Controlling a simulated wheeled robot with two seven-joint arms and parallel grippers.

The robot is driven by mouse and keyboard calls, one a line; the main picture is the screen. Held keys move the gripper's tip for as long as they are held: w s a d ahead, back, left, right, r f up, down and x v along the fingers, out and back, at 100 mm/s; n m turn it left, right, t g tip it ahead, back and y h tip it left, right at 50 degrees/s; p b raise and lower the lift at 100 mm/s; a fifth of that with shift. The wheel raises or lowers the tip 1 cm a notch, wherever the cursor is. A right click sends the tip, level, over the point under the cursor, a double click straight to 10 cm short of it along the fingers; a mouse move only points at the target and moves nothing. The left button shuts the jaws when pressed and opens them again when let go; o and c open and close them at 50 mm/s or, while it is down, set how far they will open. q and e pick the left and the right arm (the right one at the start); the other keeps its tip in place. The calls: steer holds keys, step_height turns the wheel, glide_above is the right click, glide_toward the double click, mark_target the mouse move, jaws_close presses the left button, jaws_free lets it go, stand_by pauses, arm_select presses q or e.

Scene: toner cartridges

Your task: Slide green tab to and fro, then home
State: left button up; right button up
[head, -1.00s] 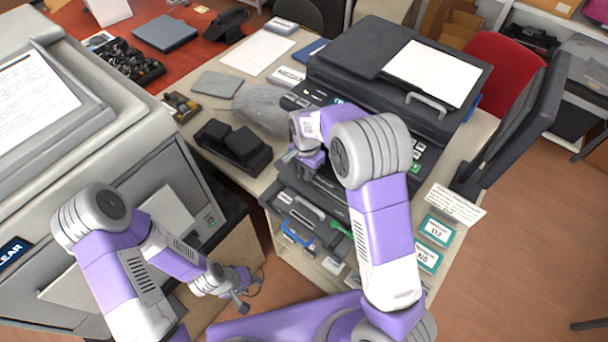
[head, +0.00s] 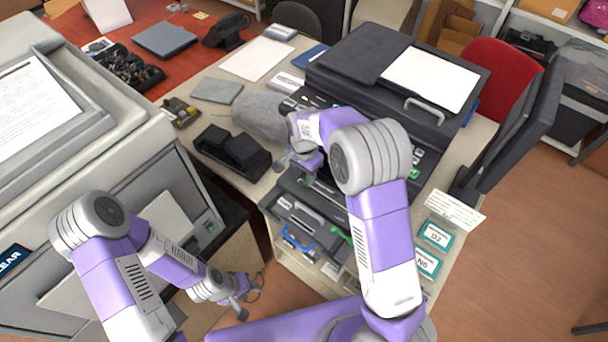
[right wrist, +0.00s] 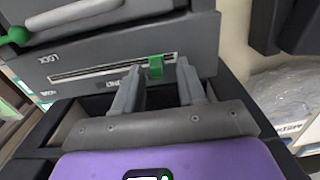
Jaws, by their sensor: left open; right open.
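The green tab (right wrist: 156,67) sits in a long slot in the side of a dark grey toner unit (right wrist: 110,48), near the slot's right end in the right wrist view. My right gripper (right wrist: 158,70) is open, with one finger on each side of the tab and a gap to each. Whether the fingertips reach fully around it is unclear. In the head view my right gripper (head: 288,160) is over the printer's open front, and my wrist hides the tab. My left gripper (head: 245,298) is open and empty, low in front of the large grey machine.
A green knob (right wrist: 16,36) and a grey handle (right wrist: 75,14) are beside the slot. The black printer (head: 385,90) stands behind my right arm. A black holder (head: 232,152) and a grey bag (head: 260,115) are to its left on the desk.

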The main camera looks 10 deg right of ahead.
mark_target(304, 179)
step_height(304, 179, up, 6)
steer(key=shift+r+p, duration=0.2)
steer(key=shift+p, duration=0.15)
steer(key=shift+s+f+b, duration=0.15)
steer(key=shift+f+b, duration=0.3)
steer(key=shift+b, duration=0.45)
steer(key=shift+d+r+b, duration=0.25)
steer(key=shift+b, duration=0.45)
step_height(304, 179, down, 7)
steer(key=shift+f+b, duration=0.15)
steer(key=shift+b, duration=0.35)
jaws_close()
